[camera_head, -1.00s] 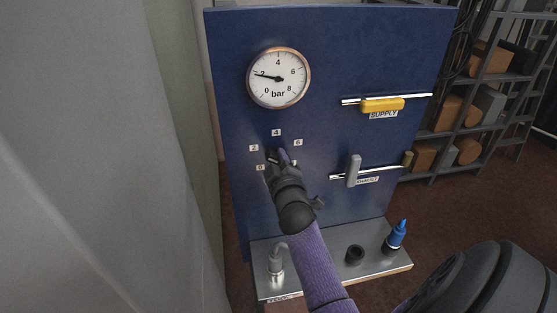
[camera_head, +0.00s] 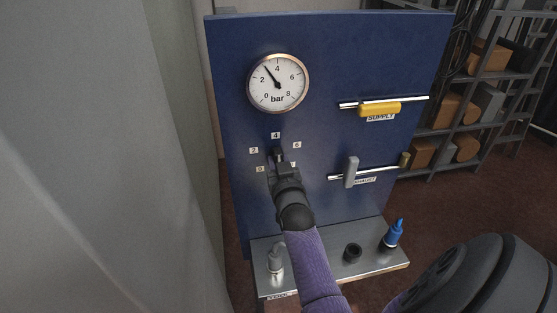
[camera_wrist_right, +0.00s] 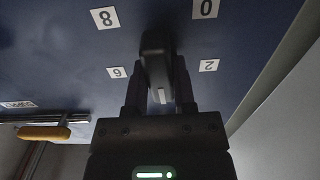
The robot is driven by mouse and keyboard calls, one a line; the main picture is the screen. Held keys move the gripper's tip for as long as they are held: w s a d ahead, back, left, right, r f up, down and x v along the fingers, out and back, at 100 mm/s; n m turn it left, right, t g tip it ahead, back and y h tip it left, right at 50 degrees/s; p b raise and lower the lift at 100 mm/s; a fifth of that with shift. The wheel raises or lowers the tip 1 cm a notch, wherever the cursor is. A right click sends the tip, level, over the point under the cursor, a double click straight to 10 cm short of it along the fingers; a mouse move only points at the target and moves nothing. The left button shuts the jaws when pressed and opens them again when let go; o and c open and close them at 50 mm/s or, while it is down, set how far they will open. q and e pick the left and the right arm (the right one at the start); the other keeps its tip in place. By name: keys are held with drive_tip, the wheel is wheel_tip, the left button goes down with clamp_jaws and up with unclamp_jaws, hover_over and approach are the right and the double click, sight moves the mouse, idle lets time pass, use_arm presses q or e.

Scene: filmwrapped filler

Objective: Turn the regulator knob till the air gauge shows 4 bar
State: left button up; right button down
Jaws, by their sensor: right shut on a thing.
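The round air gauge (camera_head: 278,97) is at the top left of the blue panel. Its needle points up-left, between 2 and 4 and nearer 4. Below it, the dark regulator knob (camera_head: 278,154) sits among number labels and is partly hidden by my right gripper (camera_head: 279,162). In the right wrist view, the knob (camera_wrist_right: 154,48) is between the two fingers of my right gripper (camera_wrist_right: 160,95), which is shut on it. My left gripper is not in view.
A yellow SUPPLY handle (camera_head: 379,109) and a grey lower handle (camera_head: 351,171) stick out right of the knob. A grey wall stands left.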

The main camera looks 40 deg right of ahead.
drive_tip(key=m, duration=0.4)
drive_tip(key=shift+m+p, duration=0.4)
idle(0.4)
drive_tip(key=shift+c, duration=2.2)
unclamp_jaws()
drive_tip(key=shift+s, duration=0.1)
drive_tip(key=p+v, duration=0.5)
drive_tip(key=v, duration=0.4)
drive_tip(key=shift+s+a+p, duration=0.15)
drive_tip(key=shift+s+p, duration=0.2)
drive_tip(key=shift+f, duration=0.1)
